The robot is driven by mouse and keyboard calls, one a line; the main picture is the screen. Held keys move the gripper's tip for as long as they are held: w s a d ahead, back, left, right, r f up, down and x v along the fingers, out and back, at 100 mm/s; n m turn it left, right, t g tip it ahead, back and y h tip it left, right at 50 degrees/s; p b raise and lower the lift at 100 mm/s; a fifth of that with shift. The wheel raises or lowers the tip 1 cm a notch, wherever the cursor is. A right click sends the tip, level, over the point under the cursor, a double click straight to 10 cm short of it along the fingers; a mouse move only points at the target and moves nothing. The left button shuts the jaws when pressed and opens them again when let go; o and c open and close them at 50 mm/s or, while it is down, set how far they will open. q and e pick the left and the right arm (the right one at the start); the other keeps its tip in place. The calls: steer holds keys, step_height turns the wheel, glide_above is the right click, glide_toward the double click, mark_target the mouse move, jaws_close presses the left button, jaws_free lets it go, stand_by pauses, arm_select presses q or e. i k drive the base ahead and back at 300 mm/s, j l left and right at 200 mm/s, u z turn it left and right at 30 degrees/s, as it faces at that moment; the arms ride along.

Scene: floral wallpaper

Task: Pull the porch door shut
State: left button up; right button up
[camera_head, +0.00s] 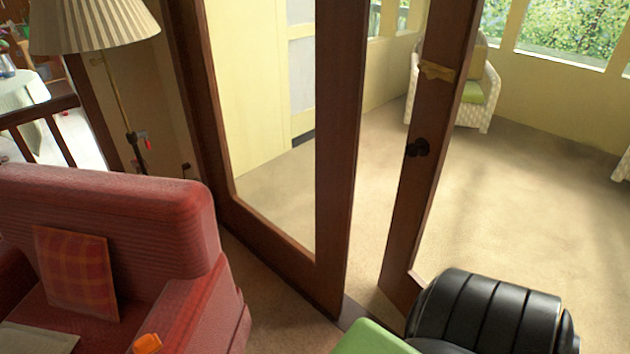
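The porch doorway has dark brown wood-framed glass panels. One glazed panel (340,150) stands at left centre, its lower corner near the floor strip. A second dark wood upright (408,225) with a black knob (417,147) and a yellowish piece (437,70) on it stands to the right. An open gap shows between the two, with porch carpet visible through it. The lower right part of the second upright is hidden behind a black ribbed seat. I cannot tell which part is the hinged door. Neither of my grippers is in view.
A red armchair (110,215) with a plaid cushion (77,270) fills the lower left, a pleated lamp (90,25) behind it. The black ribbed seat (490,310) and a green item (372,338) crowd the bottom right. Porch carpet (510,210) is mostly clear before a wicker chair (470,112).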

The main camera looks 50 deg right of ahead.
mark_target(452, 30)
steer(key=z, duration=3)
